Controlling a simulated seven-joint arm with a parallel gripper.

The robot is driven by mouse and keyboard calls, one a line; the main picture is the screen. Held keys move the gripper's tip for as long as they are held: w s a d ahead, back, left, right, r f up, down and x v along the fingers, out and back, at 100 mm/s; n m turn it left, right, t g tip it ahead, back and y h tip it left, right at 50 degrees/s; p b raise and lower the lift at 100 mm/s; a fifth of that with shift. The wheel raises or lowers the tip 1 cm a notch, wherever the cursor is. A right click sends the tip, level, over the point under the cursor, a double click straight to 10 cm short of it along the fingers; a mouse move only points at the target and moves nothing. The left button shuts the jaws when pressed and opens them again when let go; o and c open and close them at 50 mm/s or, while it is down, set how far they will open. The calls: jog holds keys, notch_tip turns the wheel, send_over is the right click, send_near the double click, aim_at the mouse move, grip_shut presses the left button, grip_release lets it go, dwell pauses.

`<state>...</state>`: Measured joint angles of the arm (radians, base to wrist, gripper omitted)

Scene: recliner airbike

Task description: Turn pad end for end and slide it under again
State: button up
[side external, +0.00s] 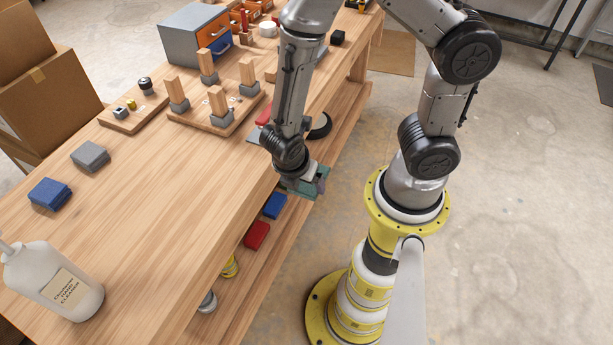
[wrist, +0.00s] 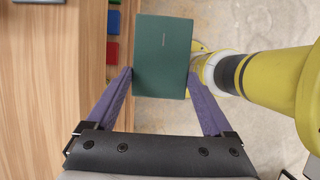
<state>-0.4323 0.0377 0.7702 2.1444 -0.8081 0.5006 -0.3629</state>
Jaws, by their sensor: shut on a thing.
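A flat dark green pad (wrist: 163,57) is pinched by its two side edges between the purple fingers of my gripper (wrist: 160,78). In the wrist view it is tilted slightly and small pale lettering shows near its middle. In the side view the pad (side external: 296,187) is partly hidden by my gripper (side external: 312,184). My gripper holds it just off the long edge of the wooden bench, on the side of my base. What lies under my arm on the bench is partly hidden.
The wooden bench (side external: 150,210) carries a board with several upright wooden posts (side external: 222,118), a smaller board (side external: 134,110), blue and grey blocks and a hand cleaner bottle (side external: 52,280). A lower shelf holds a blue box (side external: 274,205) and a red box (side external: 257,235). My yellow base is close by.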

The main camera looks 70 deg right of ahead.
jog(key=shift+a, duration=1.3)
